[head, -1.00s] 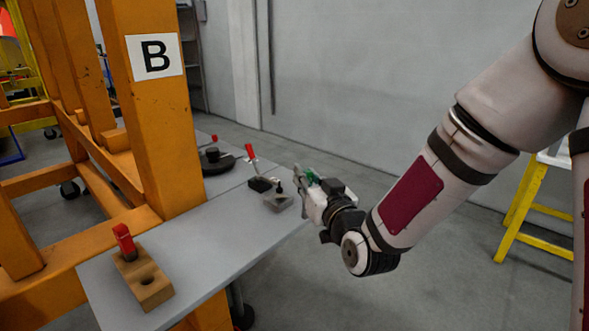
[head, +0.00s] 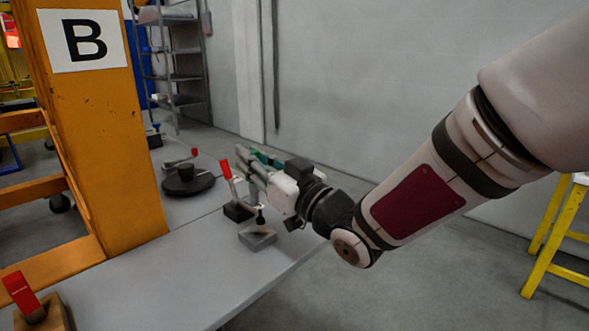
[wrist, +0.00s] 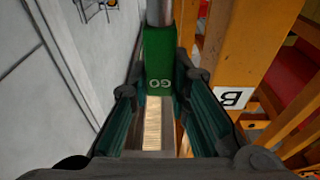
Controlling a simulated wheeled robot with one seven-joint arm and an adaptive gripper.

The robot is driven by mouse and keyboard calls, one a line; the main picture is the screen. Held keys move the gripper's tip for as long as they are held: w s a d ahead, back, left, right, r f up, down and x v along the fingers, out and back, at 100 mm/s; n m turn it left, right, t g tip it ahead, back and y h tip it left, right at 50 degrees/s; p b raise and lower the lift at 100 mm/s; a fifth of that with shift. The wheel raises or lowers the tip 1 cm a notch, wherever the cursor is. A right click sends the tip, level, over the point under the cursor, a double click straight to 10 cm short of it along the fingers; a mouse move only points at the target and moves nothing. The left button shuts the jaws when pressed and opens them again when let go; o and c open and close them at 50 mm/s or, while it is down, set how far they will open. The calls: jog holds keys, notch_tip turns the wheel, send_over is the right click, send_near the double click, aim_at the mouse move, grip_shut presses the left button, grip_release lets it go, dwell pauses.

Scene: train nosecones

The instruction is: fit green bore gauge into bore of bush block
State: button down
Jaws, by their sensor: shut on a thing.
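The green bore gauge (wrist: 159,60), marked "GO", is shut between the two fingers of my gripper (wrist: 160,92) in the wrist view. Its grey metal cylinder (wrist: 160,12) points toward the top of that picture. In the head view my gripper (head: 254,165) is above the far part of the grey bench, and some green of the gauge (head: 268,157) shows behind it. A tan block (head: 50,316), likely the bush block, is cut off at the lower left. A red piece (head: 20,292) stands on it. Its bore is out of view now. Gauge and block are well apart.
A grey block (head: 257,239) with a dark knob, a black block (head: 238,212) with a red handle (head: 227,180), and a black disc (head: 187,181) stand on the bench (head: 170,265). An orange post (head: 105,140) marked B rises beside it. The bench middle is clear.

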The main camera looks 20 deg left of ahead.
aim_at(257, 190)
jog(key=shift+w+r, duration=0.1)
jog(key=shift+b, duration=0.45)
notch_tip(257, 190, down, 6)
jog(key=b, duration=0.5)
jog(key=shift+b, duration=0.95)
dwell(1.9)
jog(key=shift+f+b, duration=1.45)
jog(key=shift+b, duration=0.25)
jog(key=shift+r, duration=0.15)
jog(key=shift+r+p, duration=0.7)
jog(key=shift+r, duration=0.35)
jog(key=shift+b, duration=0.3)
dwell(0.6)
